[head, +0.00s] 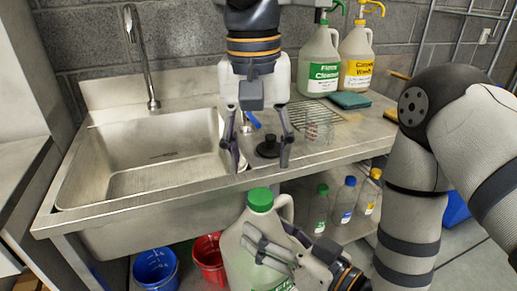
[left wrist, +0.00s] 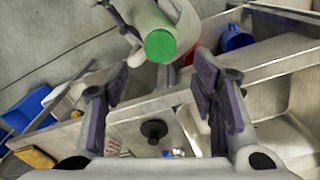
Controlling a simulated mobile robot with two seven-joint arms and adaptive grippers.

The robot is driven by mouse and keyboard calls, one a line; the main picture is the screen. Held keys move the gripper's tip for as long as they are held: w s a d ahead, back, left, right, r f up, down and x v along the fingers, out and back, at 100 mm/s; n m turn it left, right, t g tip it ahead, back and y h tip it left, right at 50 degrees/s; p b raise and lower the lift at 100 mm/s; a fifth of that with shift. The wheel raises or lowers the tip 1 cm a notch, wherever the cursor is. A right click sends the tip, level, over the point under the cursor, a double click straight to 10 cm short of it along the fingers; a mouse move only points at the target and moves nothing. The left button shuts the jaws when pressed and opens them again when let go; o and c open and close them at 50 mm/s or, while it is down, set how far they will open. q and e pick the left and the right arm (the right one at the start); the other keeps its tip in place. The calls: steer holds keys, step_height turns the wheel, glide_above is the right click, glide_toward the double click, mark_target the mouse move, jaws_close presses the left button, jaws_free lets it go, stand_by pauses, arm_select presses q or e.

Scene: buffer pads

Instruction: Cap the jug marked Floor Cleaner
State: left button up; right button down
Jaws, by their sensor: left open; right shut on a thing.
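A translucent grey jug (head: 237,255) with a handle is held up in front of the counter by my right gripper (head: 268,252), shut on its side. A green cap (head: 260,199) sits over its mouth; how tightly it fits cannot be told. Its label is mostly hidden, with only a green patch showing low down. My left gripper (head: 258,160) is open and empty, pointing down above and behind the jug. In the left wrist view the jug (left wrist: 150,14) and green cap (left wrist: 160,45) are beyond the open fingers (left wrist: 158,75).
A Floor Cleaner jug (head: 320,62) with a green pump and a yellow-labelled jug (head: 356,60) stand at the back of the counter. A black stopper (head: 268,147) lies beside the sink (head: 150,150). Small capped bottles (head: 319,210) stand below; blue (head: 155,269) and red (head: 209,258) buckets are under the sink.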

mark_target(261, 195)
arm_select(q)
step_height(261, 195, down, 8)
steer(key=shift+d+r, duration=0.1)
steer(key=shift+d, duration=0.05)
stand_by(0.6)
steer(key=c, duration=1.2)
steer(key=m, duration=0.5)
steer(key=shift+w, duration=0.1)
steer(key=m, duration=0.6)
steer(key=shift+m, duration=0.3)
steer(key=o, duration=1.4)
